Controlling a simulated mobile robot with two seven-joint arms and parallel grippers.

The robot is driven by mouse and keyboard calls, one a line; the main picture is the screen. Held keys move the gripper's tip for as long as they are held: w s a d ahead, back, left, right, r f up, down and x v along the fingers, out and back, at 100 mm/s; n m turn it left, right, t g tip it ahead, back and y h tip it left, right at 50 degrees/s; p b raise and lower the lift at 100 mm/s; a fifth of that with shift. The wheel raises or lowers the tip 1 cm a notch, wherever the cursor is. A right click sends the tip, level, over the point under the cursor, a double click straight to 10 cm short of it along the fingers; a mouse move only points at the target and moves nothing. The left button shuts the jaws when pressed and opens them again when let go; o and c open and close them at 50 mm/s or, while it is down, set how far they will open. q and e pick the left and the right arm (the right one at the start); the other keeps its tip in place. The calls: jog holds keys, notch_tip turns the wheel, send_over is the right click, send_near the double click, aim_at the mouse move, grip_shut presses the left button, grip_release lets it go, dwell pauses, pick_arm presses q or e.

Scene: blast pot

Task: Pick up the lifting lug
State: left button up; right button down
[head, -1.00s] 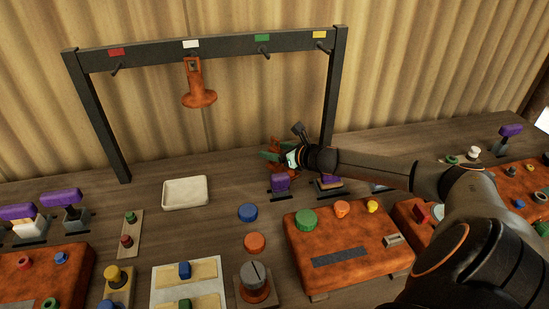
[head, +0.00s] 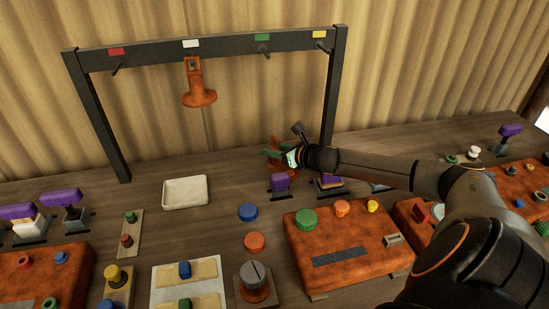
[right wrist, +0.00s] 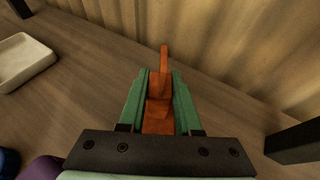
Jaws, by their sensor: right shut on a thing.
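The lifting lug appears to be the rust-orange piece (head: 276,142) at my right gripper, near the rack's right post. My right gripper (head: 272,154) has green fingers and is shut on it. The right wrist view shows the lug (right wrist: 158,115) between the two green fingers (right wrist: 160,90), with a narrow part sticking up past the tips. The fingers hide part of its shape. I cannot tell whether it touches the table. My left gripper is not in view.
A dark rack (head: 215,48) with colour-tagged pegs stands behind; a rust-orange flanged part (head: 198,92) hangs under its white tag. A white tray (head: 185,192) lies to the left. Purple-handled switches (head: 280,182) and a rust-orange control box (head: 345,250) stand close in front of the gripper.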

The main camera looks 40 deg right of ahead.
jog(key=shift+r, duration=0.15)
dwell(0.8)
jog(key=shift+r, duration=1.45)
jog(key=s+a+r+b, duration=0.4)
jog(key=s+r, duration=0.6)
jog(key=s, duration=0.3)
jog(key=shift+a, duration=0.35)
